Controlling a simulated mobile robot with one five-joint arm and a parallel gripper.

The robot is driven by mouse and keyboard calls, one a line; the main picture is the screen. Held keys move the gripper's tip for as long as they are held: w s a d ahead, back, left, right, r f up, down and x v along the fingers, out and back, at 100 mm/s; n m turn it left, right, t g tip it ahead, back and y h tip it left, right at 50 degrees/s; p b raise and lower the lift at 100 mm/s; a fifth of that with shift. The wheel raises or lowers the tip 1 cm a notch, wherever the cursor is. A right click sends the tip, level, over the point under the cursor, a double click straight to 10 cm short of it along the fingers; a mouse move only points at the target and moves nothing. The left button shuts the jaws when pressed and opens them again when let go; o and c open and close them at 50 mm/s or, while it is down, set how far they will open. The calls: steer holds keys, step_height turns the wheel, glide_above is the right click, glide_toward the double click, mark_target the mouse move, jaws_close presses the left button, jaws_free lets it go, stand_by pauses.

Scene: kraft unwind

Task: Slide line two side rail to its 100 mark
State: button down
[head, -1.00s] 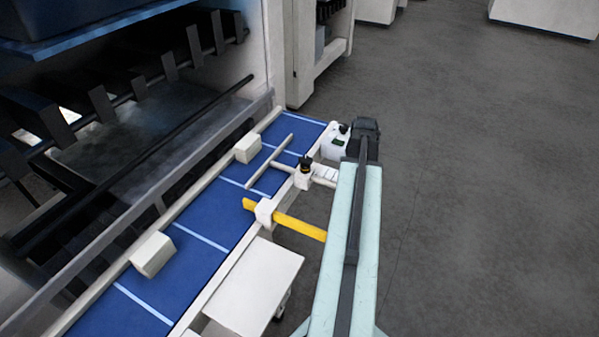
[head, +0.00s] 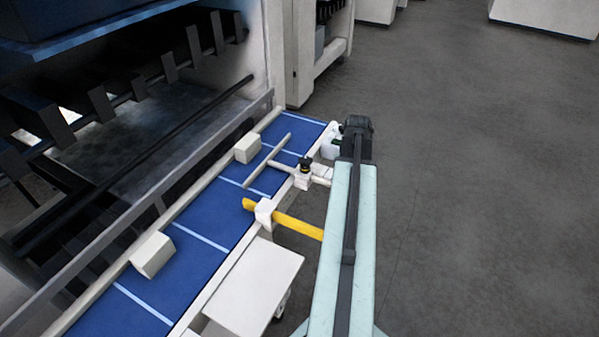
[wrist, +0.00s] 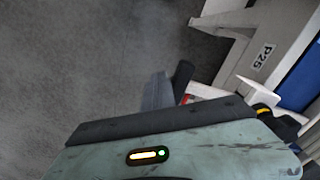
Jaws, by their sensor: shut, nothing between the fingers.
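The side rail (head: 268,162) is a thin pale bar lying lengthwise above the blue belt. A cross rod joins it to a white clamp block (head: 303,177) with a black knob (head: 305,163) at the belt's right edge. A pale scale piece (head: 322,172) sticks out to the right of the block; its marks are too small to read. My gripper (wrist: 170,88) is shut and empty over the floor in the wrist view, beside the white conveyor frame. In the head view my arm stands right of the clamp block, and my fingers are hidden.
A yellow bar (head: 298,227) crosses the belt's right edge nearer me, above a white cart top (head: 255,287). Pale blocks (head: 247,148) stand along the belt's left edge. A white box (head: 330,147) sits partly behind my arm. Floor (head: 480,180) to the right is clear.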

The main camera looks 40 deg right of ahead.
steer(key=shift+w+a, duration=0.3)
steer(key=shift+w, duration=0.6)
steer(key=shift+s, duration=0.15)
steer(key=shift+s+d, duration=0.3)
steer(key=shift+s, duration=0.55)
steer(key=shift+r, duration=0.1)
step_height(320, 180, up, 9)
steer(key=p, duration=0.9)
